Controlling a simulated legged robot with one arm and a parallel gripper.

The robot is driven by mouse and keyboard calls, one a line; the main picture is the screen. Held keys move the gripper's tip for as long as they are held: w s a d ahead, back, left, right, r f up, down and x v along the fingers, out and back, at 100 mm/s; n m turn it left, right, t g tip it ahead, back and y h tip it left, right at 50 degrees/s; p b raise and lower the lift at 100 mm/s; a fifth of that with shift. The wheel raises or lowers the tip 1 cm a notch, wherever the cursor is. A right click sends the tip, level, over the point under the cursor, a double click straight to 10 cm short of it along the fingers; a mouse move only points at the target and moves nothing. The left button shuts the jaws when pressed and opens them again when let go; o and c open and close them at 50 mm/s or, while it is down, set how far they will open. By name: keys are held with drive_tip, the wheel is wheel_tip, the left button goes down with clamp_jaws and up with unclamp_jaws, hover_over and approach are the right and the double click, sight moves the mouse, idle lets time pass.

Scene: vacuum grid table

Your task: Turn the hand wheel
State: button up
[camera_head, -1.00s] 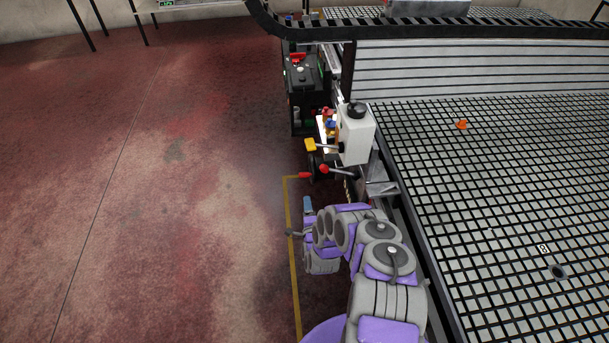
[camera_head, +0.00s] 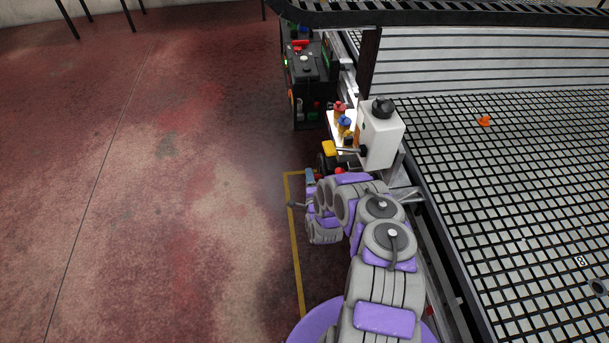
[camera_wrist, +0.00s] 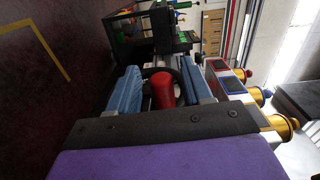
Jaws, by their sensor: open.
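The black hand wheel (camera_head: 324,164) is at the side of the table below the white box, partly hidden by my arm. In the wrist view part of its dark rim (camera_wrist: 180,76) shows behind its red handle (camera_wrist: 162,90). My gripper (camera_wrist: 162,78) is open, with one blue finger on each side of the red handle. Gaps show between the handle and both fingers, so it is not clamped. In the head view my gripper (camera_head: 310,178) is close to the wheel, and its fingers are mostly hidden.
The grid table (camera_head: 520,200) fills the right side, with a small orange piece (camera_head: 484,121) on it. A white box (camera_head: 379,137) with a black knob stands at its edge. A black control unit (camera_head: 308,75) is beyond. The red floor (camera_head: 150,200) at left is clear.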

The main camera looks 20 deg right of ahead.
drive_tip(key=shift+w+d, duration=0.15)
drive_tip(key=shift+d, duration=0.2)
drive_tip(key=shift+d+f, duration=0.1)
drive_tip(key=shift+d, duration=0.6)
drive_tip(key=shift+c, duration=0.4)
drive_tip(key=shift+a, duration=0.75)
drive_tip(key=c, duration=0.6)
drive_tip(key=shift+d, duration=0.1)
clamp_jaws()
drive_tip(key=shift+d, duration=0.2)
